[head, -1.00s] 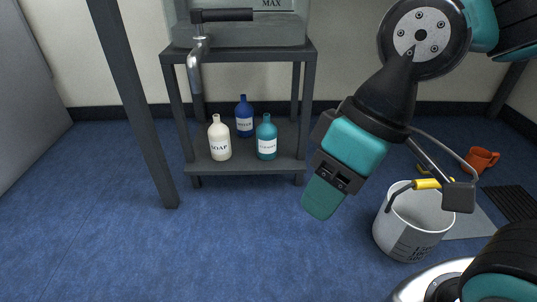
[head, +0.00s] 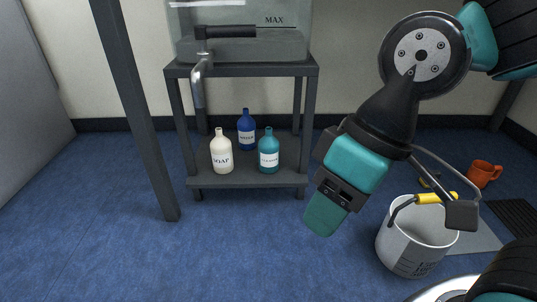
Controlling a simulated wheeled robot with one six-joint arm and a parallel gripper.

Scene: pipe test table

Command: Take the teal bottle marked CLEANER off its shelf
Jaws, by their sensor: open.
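The teal bottle (head: 269,152) with a white label stands upright on the low shelf (head: 230,181) of a dark metal stand, at the right end of the bottles. A white bottle marked SOAP (head: 221,153) stands to its left, and a blue bottle (head: 246,131) stands behind between them. My gripper (head: 322,218) hangs in front and to the right of the stand, apart from the teal bottle. It is open and pointing down, seen from the side, with only one teal finger clearly showing.
A clear tank (head: 290,45) marked MAX with a tap (head: 199,80) sits on top of the stand. A dark post (head: 135,110) rises at left. A bucket (head: 405,250) stands below my arm at right, with an orange mug (head: 484,173) beyond. The blue floor before the shelf is clear.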

